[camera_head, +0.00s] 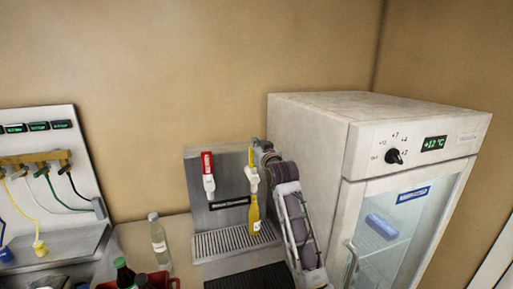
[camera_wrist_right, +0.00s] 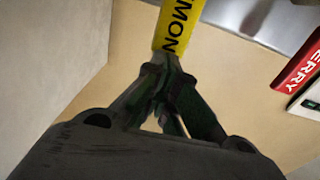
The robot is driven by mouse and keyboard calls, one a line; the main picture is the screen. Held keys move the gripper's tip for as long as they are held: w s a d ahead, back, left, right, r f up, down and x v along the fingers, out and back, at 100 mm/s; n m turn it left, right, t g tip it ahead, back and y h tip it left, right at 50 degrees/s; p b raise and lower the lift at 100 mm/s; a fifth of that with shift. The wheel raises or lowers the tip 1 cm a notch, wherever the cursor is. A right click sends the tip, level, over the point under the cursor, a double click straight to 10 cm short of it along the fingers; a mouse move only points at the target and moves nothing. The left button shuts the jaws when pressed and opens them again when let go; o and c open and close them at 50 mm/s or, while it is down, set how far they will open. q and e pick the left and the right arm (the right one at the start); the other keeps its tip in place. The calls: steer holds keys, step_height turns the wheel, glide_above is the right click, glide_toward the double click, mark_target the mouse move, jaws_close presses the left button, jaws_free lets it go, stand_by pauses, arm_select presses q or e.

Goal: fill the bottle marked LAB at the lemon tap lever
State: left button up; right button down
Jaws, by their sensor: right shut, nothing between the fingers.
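The lemon tap lever (camera_head: 251,156) is yellow and stands upright on the right tap of a steel dispenser. It also shows in the right wrist view (camera_wrist_right: 180,22) with the letters "MON". A bottle (camera_head: 254,214) with yellow-orange content is under that tap; its small label is too small to read, so I cannot confirm LAB. My right gripper (camera_head: 262,152) is at the lever, its arm coming up from the lower right. In the wrist view its fingers (camera_wrist_right: 166,68) are shut at the lever's lower end, holding nothing; contact is unclear. My left gripper is out of view.
A red cherry lever (camera_head: 207,163) is left of the lemon one. A capped bottle (camera_head: 159,240) stands on the counter left of the drip grate (camera_head: 230,243). Dark bottles in a red crate (camera_head: 172,284) are at the front. A fridge (camera_head: 400,220) stands close on the right.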

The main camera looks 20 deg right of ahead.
steer(key=shift+s, duration=0.15)
steer(key=s+r+b, duration=0.2)
steer(key=s+r, duration=0.1)
steer(key=s, duration=0.4)
steer(key=shift+s+d+r, duration=0.2)
steer(key=shift+s+r, duration=0.15)
stand_by(0.3)
